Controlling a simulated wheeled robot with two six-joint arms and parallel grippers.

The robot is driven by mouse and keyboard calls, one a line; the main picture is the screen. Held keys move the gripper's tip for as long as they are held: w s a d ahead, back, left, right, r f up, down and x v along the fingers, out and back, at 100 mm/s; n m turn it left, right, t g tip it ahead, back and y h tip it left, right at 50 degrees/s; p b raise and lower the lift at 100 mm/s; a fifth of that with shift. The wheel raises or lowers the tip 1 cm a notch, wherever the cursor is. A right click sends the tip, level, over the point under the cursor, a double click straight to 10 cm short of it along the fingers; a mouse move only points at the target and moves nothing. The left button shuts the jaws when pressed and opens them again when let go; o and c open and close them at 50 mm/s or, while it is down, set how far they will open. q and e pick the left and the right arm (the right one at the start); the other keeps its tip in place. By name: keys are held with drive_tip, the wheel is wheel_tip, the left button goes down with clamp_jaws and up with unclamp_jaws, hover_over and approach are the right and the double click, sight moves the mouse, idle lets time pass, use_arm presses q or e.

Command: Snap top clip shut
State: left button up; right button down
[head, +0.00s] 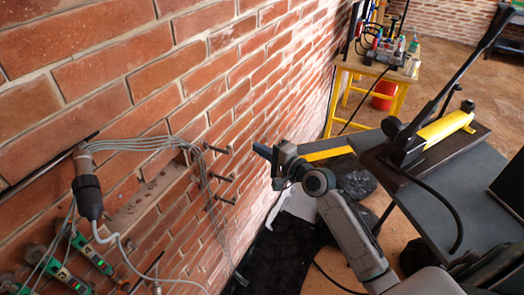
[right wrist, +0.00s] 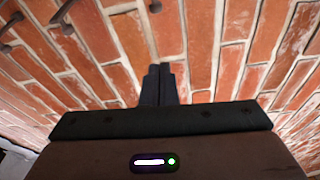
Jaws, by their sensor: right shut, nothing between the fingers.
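My right gripper (head: 264,152) is shut and empty, in front of the brick wall and to the right of several dark pegs (head: 220,178) that stick out of it. Its closed fingers (right wrist: 161,84) also show in the right wrist view, pointing at bare brick. A bundle of thin grey cables (head: 206,195) hangs down the wall beside the pegs. Green clip-like fittings (head: 62,275) sit at the lower left of the head view. I cannot tell which part is the top clip or whether it is shut. My left gripper is not in view.
A black-and-grey cylinder (head: 88,196) hangs on the wall at left. A dark table (head: 440,195) with a yellow hand pump (head: 440,130) stands at right. A yellow workbench (head: 375,68) with tools stands behind. Black sheeting (head: 275,262) lies at the wall's foot.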

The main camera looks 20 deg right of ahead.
drive_tip(key=w+a+p, duration=0.3)
drive_tip(key=a, duration=0.2)
drive_tip(key=shift+w+a, duration=0.15)
drive_tip(key=shift+a, duration=0.2)
drive_tip(key=shift+w, duration=0.1)
